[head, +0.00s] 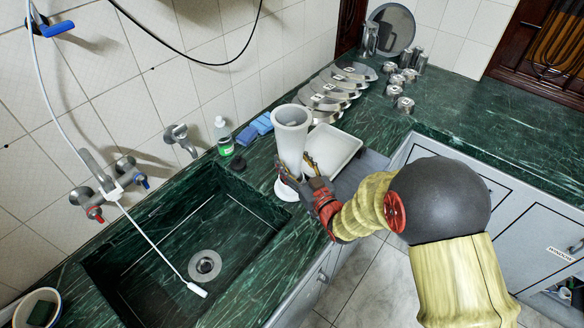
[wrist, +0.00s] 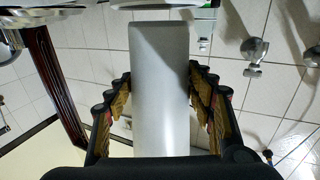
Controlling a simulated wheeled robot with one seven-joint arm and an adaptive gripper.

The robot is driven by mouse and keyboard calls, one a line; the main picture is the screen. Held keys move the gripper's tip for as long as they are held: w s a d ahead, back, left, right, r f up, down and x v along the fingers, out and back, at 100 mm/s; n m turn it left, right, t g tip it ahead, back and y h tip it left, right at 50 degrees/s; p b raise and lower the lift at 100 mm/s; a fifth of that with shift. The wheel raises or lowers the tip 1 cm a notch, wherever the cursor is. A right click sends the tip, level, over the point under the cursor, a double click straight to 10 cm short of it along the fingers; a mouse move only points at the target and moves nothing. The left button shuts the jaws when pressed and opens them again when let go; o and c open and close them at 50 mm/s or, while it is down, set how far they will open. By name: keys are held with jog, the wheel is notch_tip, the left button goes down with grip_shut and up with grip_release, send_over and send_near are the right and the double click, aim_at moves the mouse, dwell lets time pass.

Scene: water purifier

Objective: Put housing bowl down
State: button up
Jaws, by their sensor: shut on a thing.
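The housing bowl (head: 291,145) is a tall, pale grey-white cylinder with a wide open rim at its top. It stands upright, or nearly so, at the counter's front edge, right of the sink. My gripper (head: 303,176) is shut on its lower part from the right. In the wrist view the bowl's smooth wall (wrist: 158,75) lies between the two fingers (wrist: 160,95). A white round piece (head: 287,191) shows below the bowl on the green counter. I cannot tell whether the bowl touches it or the counter.
A white tray (head: 333,151) is close behind and right of the bowl. The sink (head: 165,250) opens to the left. Blue sponges (head: 255,127) and a green soap bottle (head: 223,137) stand behind. Lids (head: 325,95) and metal canisters (head: 404,104) fill the back counter.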

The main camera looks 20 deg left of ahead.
aim_at(296, 174)
jog(key=shift+f+b, duration=0.4)
jog(key=shift+f, duration=0.75)
jog(key=shift+f+b, duration=0.35)
jog(key=shift+b, duration=0.05)
jog(key=shift+f+b, duration=0.25)
jog(key=shift+b, duration=0.05)
jog(key=o, duration=1.5)
jog(key=shift+f, duration=0.1)
jog(key=shift+c, duration=0.2)
jog(key=shift+o, duration=0.5)
